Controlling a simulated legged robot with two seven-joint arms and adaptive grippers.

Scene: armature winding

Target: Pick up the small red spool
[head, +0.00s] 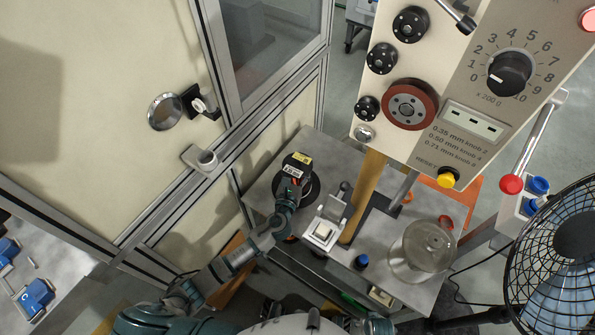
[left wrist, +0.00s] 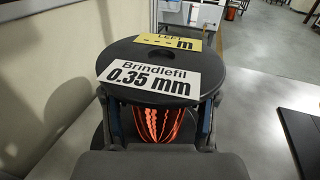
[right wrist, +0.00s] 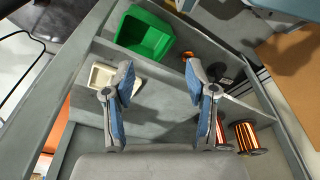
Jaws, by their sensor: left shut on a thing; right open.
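A spool with black flanges and bright red-orange wire (left wrist: 155,124) is in the left wrist view, its top label reading "Brindlefil 0.35 mm". My left gripper (left wrist: 160,128) is shut on it, one finger on each side of the winding. In the head view the spool (head: 298,160) is over the left part of the grey bench, above a dark round base. I cannot tell whether it touches that base. My right gripper (right wrist: 162,88) is open and empty above a compartmented drawer in the right wrist view. Copper-coloured spools (right wrist: 249,138) lie near its right finger.
The winding machine panel (head: 470,90) overhangs the bench. A fan (head: 560,255) stands at right.

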